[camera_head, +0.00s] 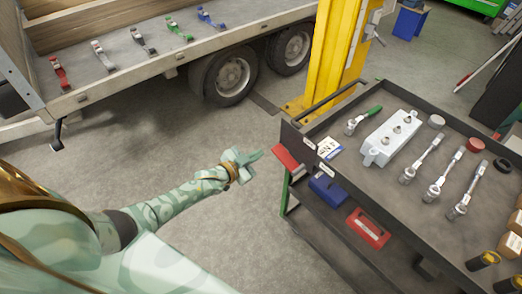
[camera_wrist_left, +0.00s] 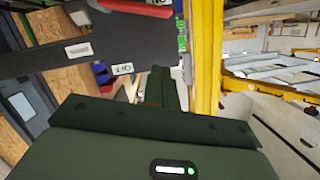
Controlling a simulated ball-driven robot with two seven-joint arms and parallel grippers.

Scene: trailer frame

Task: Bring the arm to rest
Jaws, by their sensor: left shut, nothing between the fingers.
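My left arm reaches in from the left in the head view. Its gripper (camera_head: 252,157) is shut and empty, held over the open floor just left of the tool cart (camera_head: 295,140). In the left wrist view the shut fingers (camera_wrist_left: 158,88) show in the middle, with the cart's dark side (camera_wrist_left: 70,75) at upper left. A gap of floor seems to lie between the fingertips and the cart. My right gripper is in neither view.
The cart holds a grey block (camera_head: 391,138), several ratchets and boxes. A yellow post (camera_head: 335,55) stands behind it. A trailer (camera_head: 150,72) with several coloured clamps on its bed stands at upper left. The grey floor (camera_head: 200,135) between is clear.

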